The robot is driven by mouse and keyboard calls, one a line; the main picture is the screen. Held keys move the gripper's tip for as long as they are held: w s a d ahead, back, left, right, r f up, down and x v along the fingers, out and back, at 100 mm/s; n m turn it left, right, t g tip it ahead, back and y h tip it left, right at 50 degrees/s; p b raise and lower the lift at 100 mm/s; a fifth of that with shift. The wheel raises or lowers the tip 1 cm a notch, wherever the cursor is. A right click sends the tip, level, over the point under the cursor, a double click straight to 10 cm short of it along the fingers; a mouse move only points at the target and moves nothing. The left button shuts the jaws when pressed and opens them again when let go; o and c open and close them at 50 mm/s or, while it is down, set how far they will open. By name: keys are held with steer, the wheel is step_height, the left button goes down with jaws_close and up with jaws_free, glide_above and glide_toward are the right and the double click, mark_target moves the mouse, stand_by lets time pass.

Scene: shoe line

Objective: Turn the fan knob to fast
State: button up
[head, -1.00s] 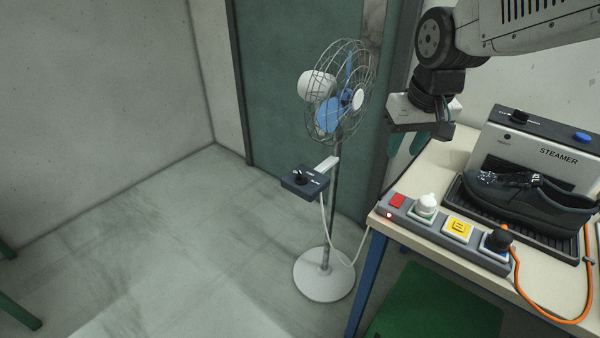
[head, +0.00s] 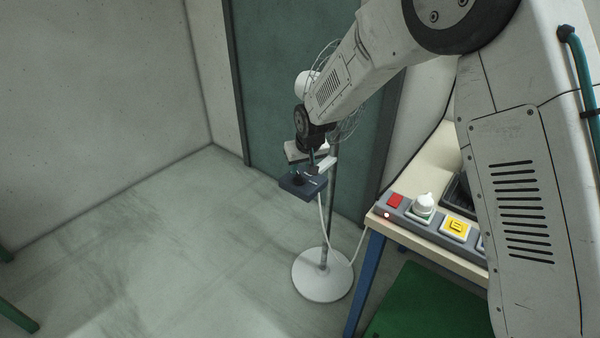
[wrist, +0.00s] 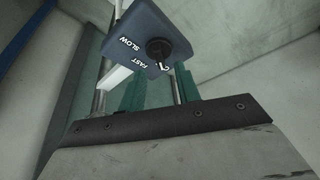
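The dark blue control box (head: 303,188) is mounted on a white bracket on the fan's pole. The knob also shows small in the head view (head: 298,180). My gripper (wrist: 159,74) is open, its two teal fingers apart, with the knob just beyond the tips and in line with the gap. No contact shows.
The fan's round base (head: 322,275) stands on clear floor. A table (head: 436,258) at right carries a power strip (head: 391,216) with a red switch, a white plug and a yellow piece. My arm hides most of the fan head and the steamer area.

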mark_target(299, 174)
steer(key=shift+x, duration=2.1)
jaws_close()
